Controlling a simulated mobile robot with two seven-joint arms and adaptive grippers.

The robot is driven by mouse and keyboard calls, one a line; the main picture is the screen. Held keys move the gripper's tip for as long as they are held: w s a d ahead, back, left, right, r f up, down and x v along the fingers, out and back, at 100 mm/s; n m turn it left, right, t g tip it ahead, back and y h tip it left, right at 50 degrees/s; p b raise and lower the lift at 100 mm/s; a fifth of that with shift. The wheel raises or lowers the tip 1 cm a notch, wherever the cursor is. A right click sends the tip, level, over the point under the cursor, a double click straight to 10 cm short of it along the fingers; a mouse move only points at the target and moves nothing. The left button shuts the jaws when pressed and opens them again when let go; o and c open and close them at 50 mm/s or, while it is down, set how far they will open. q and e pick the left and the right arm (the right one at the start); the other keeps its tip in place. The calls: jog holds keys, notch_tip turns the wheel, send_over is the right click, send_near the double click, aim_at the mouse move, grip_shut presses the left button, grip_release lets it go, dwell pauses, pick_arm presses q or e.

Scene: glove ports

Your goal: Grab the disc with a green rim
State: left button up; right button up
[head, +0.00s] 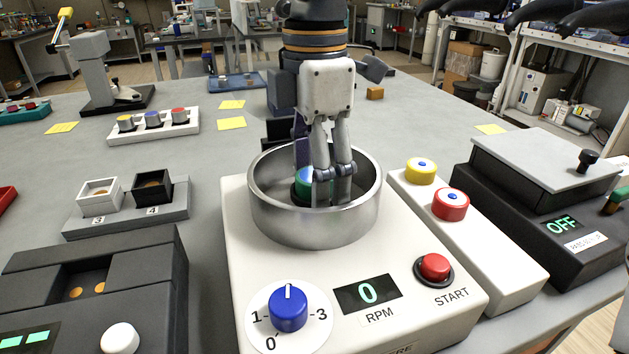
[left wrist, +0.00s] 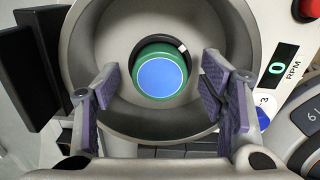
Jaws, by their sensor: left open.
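The disc with a green rim (left wrist: 160,76) has a blue face and sits in a dark round seat inside the metal bowl (head: 262,205) of a white machine. My left gripper (head: 331,190) points down into the bowl. In the left wrist view its open fingers (left wrist: 160,88) stand on either side of the disc, apart from it, with a gap on both sides. My right gripper is not in view.
The machine's display (head: 367,294) reads 0 RPM, beside a blue dial (head: 288,309) and a red START button (head: 435,267). A yellow-rimmed disc (head: 421,171) and a red-rimmed disc (head: 451,204) sit on a white block at right. The bowl wall surrounds my fingers closely.

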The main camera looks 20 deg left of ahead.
pick_arm(q)
jog(key=c, duration=1.3)
jog(key=shift+c, duration=0.2)
jog(key=shift+r, duration=0.15)
